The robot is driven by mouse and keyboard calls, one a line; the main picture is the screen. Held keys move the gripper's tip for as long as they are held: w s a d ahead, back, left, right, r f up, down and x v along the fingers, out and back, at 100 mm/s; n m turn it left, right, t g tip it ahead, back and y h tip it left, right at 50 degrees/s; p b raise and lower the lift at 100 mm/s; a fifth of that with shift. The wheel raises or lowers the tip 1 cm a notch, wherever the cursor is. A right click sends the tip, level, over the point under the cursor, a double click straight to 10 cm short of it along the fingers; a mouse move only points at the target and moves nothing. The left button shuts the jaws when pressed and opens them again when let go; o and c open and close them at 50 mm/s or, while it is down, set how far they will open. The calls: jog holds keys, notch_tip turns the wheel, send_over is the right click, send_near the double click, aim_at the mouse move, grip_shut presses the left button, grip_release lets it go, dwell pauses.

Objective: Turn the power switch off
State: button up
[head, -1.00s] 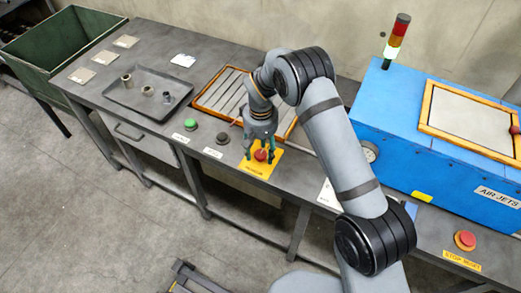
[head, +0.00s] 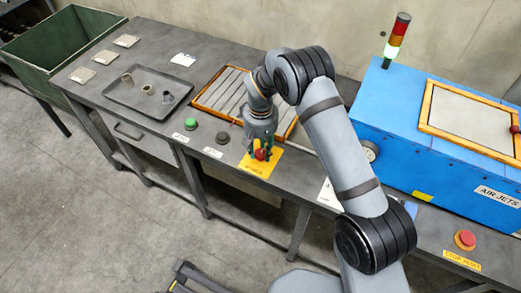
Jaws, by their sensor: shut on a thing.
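The power switch (head: 260,155) is a red knob on a yellow plate (head: 262,167) at the front edge of the grey bench. My gripper (head: 261,148) points down over it, with its fingers closed around the red knob. The fingers hide part of the knob, so which way it is turned cannot be told.
A green button (head: 190,124) and a dark button (head: 222,137) sit left of the yellow plate. An orange-framed slatted grate (head: 215,92) lies behind. A grey tray (head: 150,90) holds small metal parts. The blue AIR JETS machine (head: 440,140) and a red stop button (head: 465,239) are at right.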

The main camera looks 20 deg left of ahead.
aim_at(261, 153)
jog(key=n+b, duration=0.1)
jog(key=n, duration=0.3)
jog(key=shift+f+n+b, duration=0.1)
jog(key=shift+n+b, duration=0.2)
jog(key=shift+b, duration=0.1)
jog(key=n, duration=0.4)
jog(key=shift+n+b, duration=0.3)
jog(key=n, duration=0.4)
jog(key=shift+n, duration=2.4)
jog(key=o, duration=1.2)
jog(key=shift+c, duration=0.2)
jog(key=shift+r, duration=0.2)
notch_tip(261, 153, up, 12)
